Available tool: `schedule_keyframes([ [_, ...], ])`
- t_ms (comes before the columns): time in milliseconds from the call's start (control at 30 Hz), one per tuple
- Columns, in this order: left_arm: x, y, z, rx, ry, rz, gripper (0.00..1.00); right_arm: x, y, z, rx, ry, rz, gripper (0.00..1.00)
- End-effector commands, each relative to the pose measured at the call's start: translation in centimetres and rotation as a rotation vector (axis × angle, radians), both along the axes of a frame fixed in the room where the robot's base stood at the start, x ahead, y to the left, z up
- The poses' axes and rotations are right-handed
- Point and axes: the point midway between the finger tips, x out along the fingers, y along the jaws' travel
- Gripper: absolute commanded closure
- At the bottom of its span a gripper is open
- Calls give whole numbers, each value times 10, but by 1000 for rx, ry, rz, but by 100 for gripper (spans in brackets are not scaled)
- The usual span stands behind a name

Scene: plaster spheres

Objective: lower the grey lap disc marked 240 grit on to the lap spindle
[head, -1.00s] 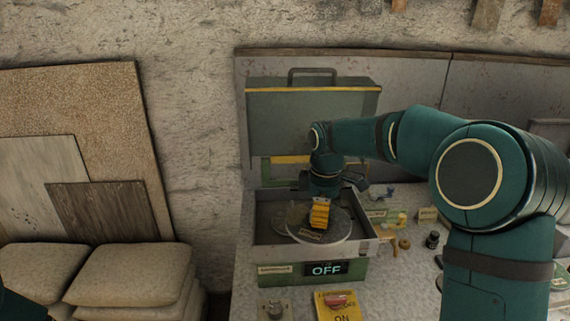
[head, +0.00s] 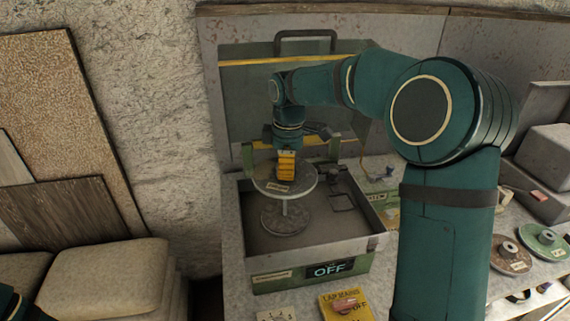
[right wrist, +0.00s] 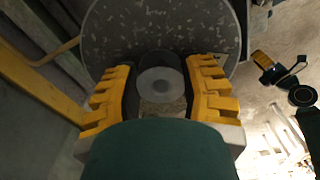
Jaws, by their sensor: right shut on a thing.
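The grey lap disc (head: 303,187) is level above the tub of the lapping machine (head: 298,281), with a small label on its top. My right gripper (head: 286,165) points down and is shut on the hub in the middle of the disc. In the right wrist view its yellow fingers (right wrist: 165,95) stand on both sides of the round hub (right wrist: 160,82), over the speckled disc (right wrist: 160,30). The lap spindle (head: 284,208) shows as a pale upright below the disc, rising from a round plate (head: 284,222) in the tub. The disc hides the spindle's top. My left gripper is not in view.
The machine's display (head: 333,269) reads OFF. The raised lid (head: 245,90) stands behind the tub. A brown disc (head: 508,255) and a green disc (head: 543,241) lie at right.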

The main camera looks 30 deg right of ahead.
Motion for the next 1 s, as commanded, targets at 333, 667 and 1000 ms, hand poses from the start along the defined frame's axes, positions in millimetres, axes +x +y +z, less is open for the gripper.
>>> schedule_keyframes([
  [333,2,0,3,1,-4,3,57,0,0,-2,3,-3,16,100],
  [667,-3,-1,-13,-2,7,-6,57,0,0,-29,3,-2,15,100],
  [1000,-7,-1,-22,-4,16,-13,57,0,0,-47,3,-3,15,100],
])
